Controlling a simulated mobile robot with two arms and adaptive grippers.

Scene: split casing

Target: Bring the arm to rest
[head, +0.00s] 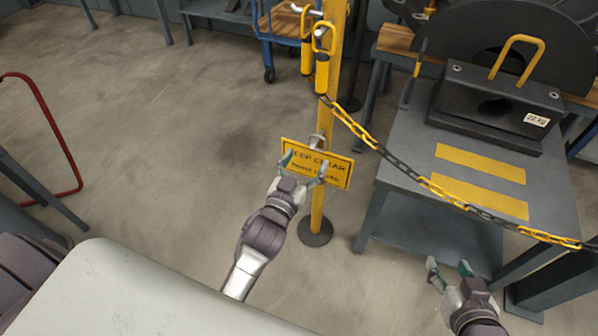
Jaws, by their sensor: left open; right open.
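My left arm reaches up from the bottom middle in the head view. Its gripper (305,163) is open, with teal-tipped fingers spread in front of a yellow sign (338,174) on a yellow post. I cannot tell whether the fingers touch the sign.
The yellow post (320,205) stands on a round base. A yellow and black chain (410,174) runs from it to the right across the grey table (405,150). A dark block (497,103) with a yellow handle sits on that table. Open floor (170,140) lies left.

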